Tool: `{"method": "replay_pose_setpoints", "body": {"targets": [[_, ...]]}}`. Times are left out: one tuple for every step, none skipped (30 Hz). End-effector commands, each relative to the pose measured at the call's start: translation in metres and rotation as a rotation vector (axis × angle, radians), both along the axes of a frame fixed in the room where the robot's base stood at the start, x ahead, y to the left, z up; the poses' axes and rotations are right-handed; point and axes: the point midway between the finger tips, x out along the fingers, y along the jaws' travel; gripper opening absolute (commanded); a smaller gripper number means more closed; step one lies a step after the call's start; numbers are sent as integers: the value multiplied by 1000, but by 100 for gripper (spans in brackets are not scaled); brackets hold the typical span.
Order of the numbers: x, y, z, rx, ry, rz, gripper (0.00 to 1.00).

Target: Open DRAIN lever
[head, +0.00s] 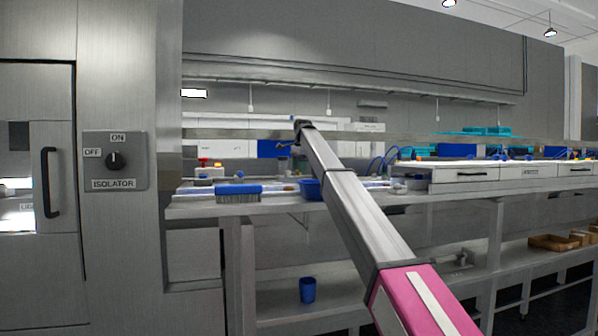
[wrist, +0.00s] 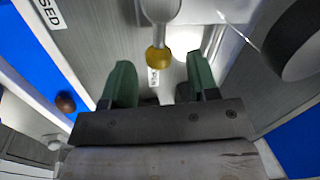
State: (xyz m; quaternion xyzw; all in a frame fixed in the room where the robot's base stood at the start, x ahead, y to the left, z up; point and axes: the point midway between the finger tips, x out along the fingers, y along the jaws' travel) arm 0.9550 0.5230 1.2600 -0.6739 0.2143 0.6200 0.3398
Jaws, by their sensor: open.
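A pale rod ending in a yellow knob (wrist: 158,60) comes down from the top of the wrist view; it looks like a lever. A small white label (wrist: 153,78) is just below the knob, its text too small to read, so I cannot confirm that this is DRAIN. My gripper (wrist: 160,82) has its two green fingers apart, one on each side below the knob, with nothing held. I cannot tell whether either finger touches the knob. In the head view the arm reaches the back of the bench, and the lever cannot be made out there.
A sign ending in "SED" (wrist: 50,10) is at the wrist view's top left. A dark-rimmed round part (wrist: 292,40) is close on the right. A brown date (wrist: 65,102) lies on blue at left. A brush (head: 238,193) and blue tub (head: 310,189) are on the bench.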

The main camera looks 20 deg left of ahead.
Motion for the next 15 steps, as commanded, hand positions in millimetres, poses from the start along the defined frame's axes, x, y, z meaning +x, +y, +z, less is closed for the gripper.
{"method": "replay_pose_setpoints", "body": {"targets": [[0, -1, 9, 1, -1, 0, 54], [-1, -2, 14, 1, -1, 0, 54], [-2, -2, 21, 1, -1, 0, 54], [-3, -3, 26, 1, -1, 0, 54], [-3, -4, 32, 1, -1, 0, 54], [-4, -5, 39, 1, -1, 0, 54], [-5, -5, 45, 1, -1, 0, 54], [-6, -6, 51, 1, -1, 0, 54], [-7, -7, 59, 1, -1, 0, 54], [-8, -8, 64, 1, -1, 0, 54], [-8, -9, 68, 1, -1, 0, 54], [-9, -9, 74, 1, -1, 0, 54], [-10, -10, 78, 1, -1, 0, 54], [-10, -10, 81, 1, -1, 0, 54], [-11, -11, 84, 1, -1, 0, 54]]}}
